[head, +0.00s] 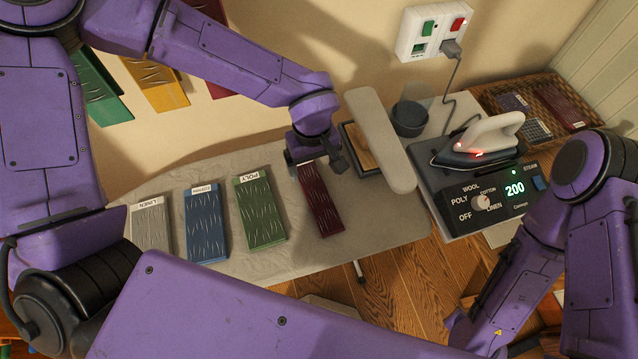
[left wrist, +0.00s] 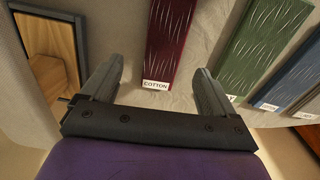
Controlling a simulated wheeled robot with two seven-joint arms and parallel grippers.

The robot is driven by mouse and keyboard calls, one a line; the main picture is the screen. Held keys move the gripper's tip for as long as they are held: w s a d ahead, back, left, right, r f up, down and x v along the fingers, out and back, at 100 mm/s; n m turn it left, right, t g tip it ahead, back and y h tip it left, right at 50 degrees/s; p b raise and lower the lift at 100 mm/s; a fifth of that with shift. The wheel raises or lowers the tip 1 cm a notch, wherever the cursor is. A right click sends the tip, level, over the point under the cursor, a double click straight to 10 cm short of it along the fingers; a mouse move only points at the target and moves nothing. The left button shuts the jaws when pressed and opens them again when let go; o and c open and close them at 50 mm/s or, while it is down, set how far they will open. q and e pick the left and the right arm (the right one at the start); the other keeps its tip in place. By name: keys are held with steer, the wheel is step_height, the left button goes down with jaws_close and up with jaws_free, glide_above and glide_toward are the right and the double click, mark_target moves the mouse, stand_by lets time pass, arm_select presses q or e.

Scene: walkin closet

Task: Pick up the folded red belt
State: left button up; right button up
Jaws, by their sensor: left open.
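A folded dark red strip of fabric (head: 322,205) lies flat on the pale ironing board, the only red piece on it. In the left wrist view it (left wrist: 169,40) carries a white COTTON label at its near end. My left gripper (head: 316,168) is open over the label end of the strip. In the left wrist view the two fingers (left wrist: 157,72) are spread wide, with the label end lying between their tips and nothing gripped. My right arm comes in at the right, but its fingers are not visible.
Green (head: 260,211), blue (head: 206,224) and grey (head: 151,231) folded pieces lie left of the strip. A padded sleeve board (head: 380,140) stands close on its right. An iron (head: 480,142) with a red light sits on a control box (head: 475,200). A basket (head: 482,100) stands behind.

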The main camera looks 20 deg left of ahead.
mark_target(312, 182)
arm_select(q)
steer(key=shift+s+f+p, duration=0.3)
steer(key=shift+s+f, duration=0.3)
steer(key=shift+f, duration=0.2)
steer(key=f, duration=0.2)
steer(key=w+f, duration=0.1)
steer(key=f, duration=0.1)
steer(key=shift+w+a+f, duration=0.15)
steer(key=shift+w+f, duration=0.05)
steer(key=shift+f, duration=0.15)
steer(key=shift+s+r, duration=0.1)
steer(key=shift+s, duration=0.05)
steer(key=shift+s+r, duration=0.1)
steer(key=shift+s, duration=0.05)
steer(key=shift+c, duration=0.9)
steer(key=c, duration=1)
steer(key=shift+o, duration=0.2)
